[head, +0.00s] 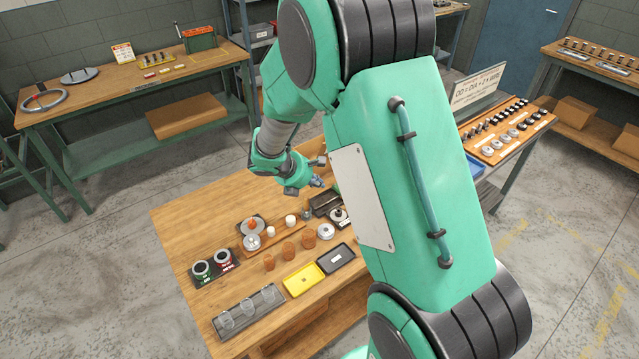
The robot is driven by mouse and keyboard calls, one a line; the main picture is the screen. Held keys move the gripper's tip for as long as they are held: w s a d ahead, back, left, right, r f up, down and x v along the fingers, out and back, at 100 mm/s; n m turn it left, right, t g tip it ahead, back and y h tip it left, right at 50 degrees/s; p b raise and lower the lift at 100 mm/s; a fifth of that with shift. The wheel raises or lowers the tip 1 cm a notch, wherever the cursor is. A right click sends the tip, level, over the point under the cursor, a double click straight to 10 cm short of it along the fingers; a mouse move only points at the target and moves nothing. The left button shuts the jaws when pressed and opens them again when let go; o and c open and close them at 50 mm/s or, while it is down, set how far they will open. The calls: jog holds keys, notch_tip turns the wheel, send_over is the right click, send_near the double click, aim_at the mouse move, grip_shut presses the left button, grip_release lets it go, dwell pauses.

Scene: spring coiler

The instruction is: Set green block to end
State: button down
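A small green block (204,280) with a pale, dark-centred ring on it stands at the left of the wooden table (180,225), on a dark base. A similar red block (226,267) is right beside it. My gripper (319,182) is above the far part of the table, up and to the right of the green block and well apart from it. Its fingers are small and partly hidden, so I cannot tell whether they are open or hold anything. My arm hides the table's right side.
A yellow tray (304,279), a dark tray (334,258), several brown cylinders (288,250) and a rack of clear cups (247,310) stand on the table. A wooden board with discs (252,242) lies farther back. The table's left back corner is clear.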

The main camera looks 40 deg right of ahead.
jog(key=b+x, duration=0.2)
jog(key=x, duration=0.6)
jog(key=d, duration=0.3)
jog(key=shift+w+f+b, duration=0.2)
jog(key=shift+f+b, duration=0.15)
jog(key=shift+f, duration=0.05)
jog(key=shift+w+d, duration=0.15)
jog(key=shift+d, duration=0.5)
jog(key=shift+d, duration=0.1)
jog(key=shift+d, duration=1.2)
jog(key=shift+a, duration=0.15)
